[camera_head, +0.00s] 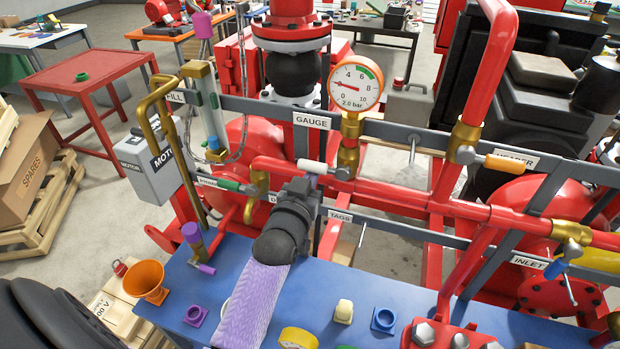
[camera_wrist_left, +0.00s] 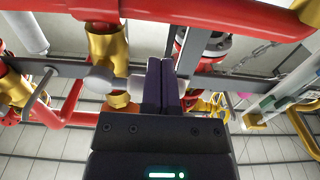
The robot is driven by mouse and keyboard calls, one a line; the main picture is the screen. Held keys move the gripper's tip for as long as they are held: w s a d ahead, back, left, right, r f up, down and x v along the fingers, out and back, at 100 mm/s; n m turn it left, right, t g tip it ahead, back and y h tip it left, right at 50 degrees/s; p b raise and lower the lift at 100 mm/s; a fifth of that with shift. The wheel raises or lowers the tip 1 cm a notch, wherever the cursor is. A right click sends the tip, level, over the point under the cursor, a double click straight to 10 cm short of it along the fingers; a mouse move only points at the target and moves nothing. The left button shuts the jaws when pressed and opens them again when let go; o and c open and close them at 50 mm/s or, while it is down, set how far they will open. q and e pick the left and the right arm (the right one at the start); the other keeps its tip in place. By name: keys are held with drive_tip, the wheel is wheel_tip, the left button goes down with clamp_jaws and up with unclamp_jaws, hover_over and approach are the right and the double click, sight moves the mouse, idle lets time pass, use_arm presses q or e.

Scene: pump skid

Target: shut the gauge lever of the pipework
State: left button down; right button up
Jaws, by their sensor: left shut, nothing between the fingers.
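The gauge lever has a white handle (camera_head: 312,167) that points left from its grey pivot (camera_head: 342,173), below the round pressure gauge (camera_head: 355,84) and its brass fitting (camera_head: 348,142). The handle lies roughly level, in front of the red pipe. My left gripper (camera_head: 304,182) is shut and empty, with its tips right at the handle's free end. In the left wrist view the shut fingers (camera_wrist_left: 161,80) overlap the white handle (camera_wrist_left: 136,86), with the grey pivot (camera_wrist_left: 99,80) to their left. I cannot tell whether they touch. My right gripper is not in view.
A lever with an orange handle (camera_head: 510,163) sits to the right, and one with a blue handle (camera_head: 556,268) lower right. A green handle (camera_head: 219,182) is at the left. Grey rails and red pipes crowd the gripper. A blue bench (camera_head: 385,292) lies below with small parts.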

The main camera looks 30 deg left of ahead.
use_arm(q)
drive_tip(key=f+p+v, duration=0.1)
drive_tip(key=p+v, duration=0.3)
drive_tip(key=v, duration=0.5)
drive_tip(key=shift+d, duration=0.1)
idle(0.3)
